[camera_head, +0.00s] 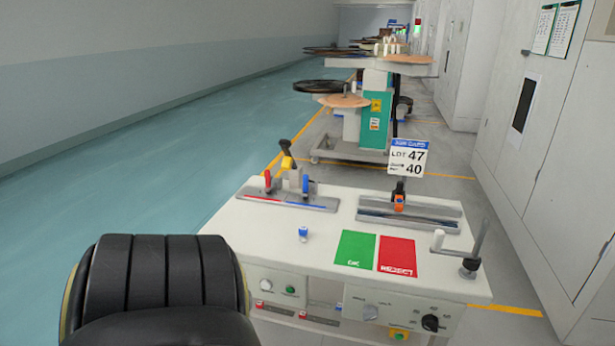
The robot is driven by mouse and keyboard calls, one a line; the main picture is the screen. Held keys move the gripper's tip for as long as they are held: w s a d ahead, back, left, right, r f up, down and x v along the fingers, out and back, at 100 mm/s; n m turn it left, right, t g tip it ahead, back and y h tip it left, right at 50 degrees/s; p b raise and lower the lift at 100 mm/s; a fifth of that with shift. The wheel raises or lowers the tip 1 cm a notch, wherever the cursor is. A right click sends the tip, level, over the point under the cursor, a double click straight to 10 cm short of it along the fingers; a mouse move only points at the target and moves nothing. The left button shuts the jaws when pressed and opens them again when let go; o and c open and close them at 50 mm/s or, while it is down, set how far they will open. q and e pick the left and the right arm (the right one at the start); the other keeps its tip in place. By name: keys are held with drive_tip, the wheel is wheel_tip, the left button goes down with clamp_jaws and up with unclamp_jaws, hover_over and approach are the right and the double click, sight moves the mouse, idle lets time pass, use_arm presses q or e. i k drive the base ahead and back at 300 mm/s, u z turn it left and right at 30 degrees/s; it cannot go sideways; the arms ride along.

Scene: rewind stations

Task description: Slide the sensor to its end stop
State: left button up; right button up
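A small orange and dark block (399,200), which looks like the sensor, sits on a long grey metal rail (432,212) at the back right of the white bench top. It is near the middle of the rail, apart from both ends. An end stop is too small to make out. Neither of my grippers is in view.
The white bench (275,228) carries a clamp plate (312,203) with red and blue levers, a small blue-topped knob (303,233), a green mat (355,249), a red mat (397,256) and a crank (471,264). A card (407,157) stands behind the rail. The lower left is hidden.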

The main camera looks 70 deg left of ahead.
sight(398, 196)
drive_tip(key=u, duration=2.05)
